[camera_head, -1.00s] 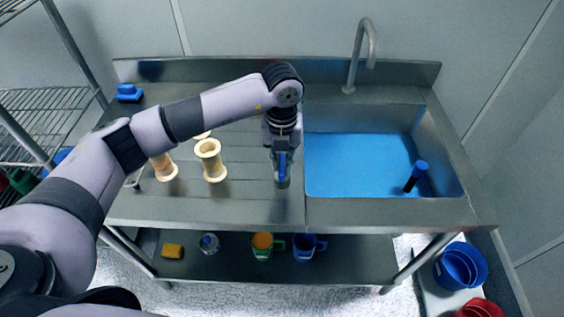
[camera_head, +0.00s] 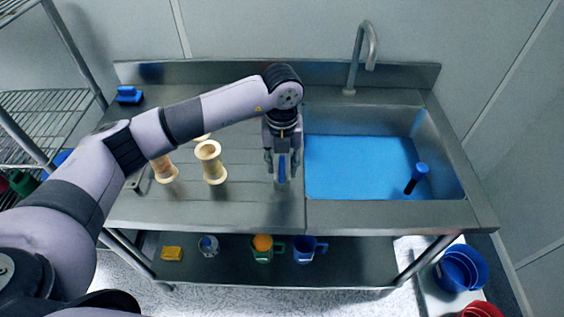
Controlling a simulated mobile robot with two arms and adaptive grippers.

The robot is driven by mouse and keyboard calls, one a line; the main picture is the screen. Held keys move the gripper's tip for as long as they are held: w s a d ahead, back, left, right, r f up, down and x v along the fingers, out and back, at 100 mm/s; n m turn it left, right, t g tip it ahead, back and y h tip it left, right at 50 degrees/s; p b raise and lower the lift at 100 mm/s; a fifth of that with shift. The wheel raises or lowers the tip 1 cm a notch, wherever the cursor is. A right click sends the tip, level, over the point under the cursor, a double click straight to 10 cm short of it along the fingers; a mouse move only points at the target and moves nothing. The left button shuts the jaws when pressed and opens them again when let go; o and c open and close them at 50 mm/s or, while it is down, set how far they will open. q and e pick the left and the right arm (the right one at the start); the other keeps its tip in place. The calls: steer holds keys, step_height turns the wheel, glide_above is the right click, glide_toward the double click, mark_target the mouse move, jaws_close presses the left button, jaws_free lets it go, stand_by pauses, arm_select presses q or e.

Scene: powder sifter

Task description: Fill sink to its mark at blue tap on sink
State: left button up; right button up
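The steel sink (camera_head: 385,212) is on the right of the counter. A flat, even blue area (camera_head: 355,165) covers its inside; I cannot tell whether it is water or a blue floor, and I see no mark. A bare grey metal tap (camera_head: 372,45) curves up behind the sink, with no blue on it. A blue-topped piece with a dark stem (camera_head: 419,172) stands in the sink at the right. My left gripper (camera_head: 282,170) points down just left of the basin. A narrow blue strip shows between its fingers; whether they grip it is unclear. My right gripper is out of view.
Cream spool-shaped pieces (camera_head: 211,162) stand left of the gripper on the drainboard. A blue object (camera_head: 129,94) sits at the back left. Cups and a yellow block (camera_head: 172,253) are on the lower shelf. A wire rack (camera_head: 45,115) is at left.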

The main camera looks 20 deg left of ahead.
mark_target(282, 166)
arm_select(q)
step_height(282, 166, up, 12)
stand_by(0.6)
stand_by(0.4)
